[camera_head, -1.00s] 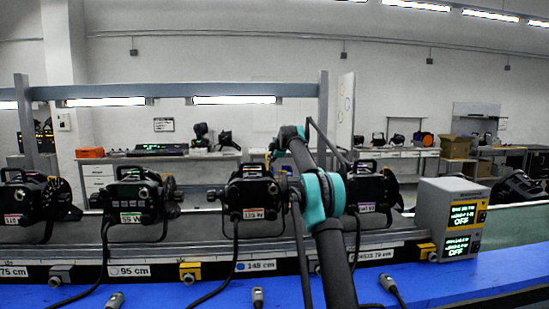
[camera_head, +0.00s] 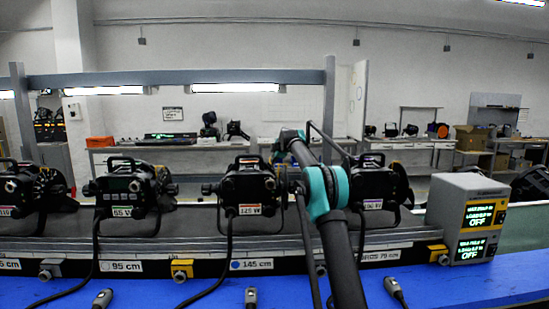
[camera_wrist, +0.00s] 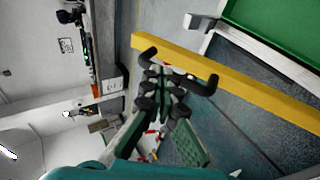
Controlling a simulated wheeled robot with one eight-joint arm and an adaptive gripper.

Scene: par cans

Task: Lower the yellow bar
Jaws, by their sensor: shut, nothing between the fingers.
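In the wrist view a long yellow bar (camera_wrist: 245,85) runs slantwise from upper middle to the right edge. A black handle (camera_wrist: 205,86) with two bent ends is fixed to it. My gripper (camera_wrist: 163,78) is shut and empty, with its dark fingertips at or near the handle, between its two ends. I cannot tell whether they touch. In the head view my gripper is hidden behind my arm, and I cannot make out the yellow bar there.
Several black par cans, one labelled 125 W (camera_head: 249,185), line a rail above a blue bench (camera_head: 440,285). A grey control box (camera_head: 468,215) reading OFF stands at right. In the wrist view, a green panel (camera_wrist: 280,30) with a white edge lies beyond the bar.

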